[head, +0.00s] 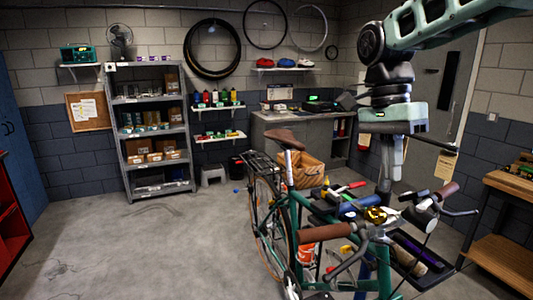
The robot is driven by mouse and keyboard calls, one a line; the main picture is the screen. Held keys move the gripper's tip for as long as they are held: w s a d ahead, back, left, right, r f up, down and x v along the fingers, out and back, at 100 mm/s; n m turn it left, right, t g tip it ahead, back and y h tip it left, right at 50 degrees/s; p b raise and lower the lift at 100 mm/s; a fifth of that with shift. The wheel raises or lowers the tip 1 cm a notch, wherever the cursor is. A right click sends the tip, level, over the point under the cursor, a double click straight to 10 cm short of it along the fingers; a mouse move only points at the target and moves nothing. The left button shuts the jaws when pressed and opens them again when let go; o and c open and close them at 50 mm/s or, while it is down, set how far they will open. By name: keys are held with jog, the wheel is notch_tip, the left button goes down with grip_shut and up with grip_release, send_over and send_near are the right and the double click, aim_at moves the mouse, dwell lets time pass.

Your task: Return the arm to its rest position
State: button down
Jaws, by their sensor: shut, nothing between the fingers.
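My arm comes in from the upper right, green and black, and bends down at the wrist. My gripper (384,186) points straight down over the handlebar area of a green bicycle (296,215). The fingers are together with nothing held. A round gold-coloured piece (376,214) shows just below the fingertips. I cannot tell the exact gap between them. The handlebar has brown grips, one at the left (325,233).
A dark tray (424,262) sits beside the handlebar. A wooden bench (505,235) stands at the right, a red cabinet (12,215) at the left edge. A grey shelf (129,170) and a workbench (285,130) line the back. The floor at left is clear.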

jog(key=s+a+f+n+t+b, duration=0.1)
jog(key=s+a+f+n+b, duration=0.1)
jog(key=s+f+n+b, duration=0.2)
jog(key=s+a+f+n+y+b, duration=0.1)
jog(key=s+a+f+n+b, duration=0.2)
jog(key=s+f+n, duration=0.7)
jog(key=s+a+f+n+t+b, duration=0.1)
jog(key=s+a+f+n+b, duration=0.2)
jog(key=f, duration=1.1)
jog(key=s+n+b, duration=0.2)
jog(key=s+n, duration=0.2)
jog(key=s, duration=0.2)
jog(key=shift+t+y, duration=0.3)
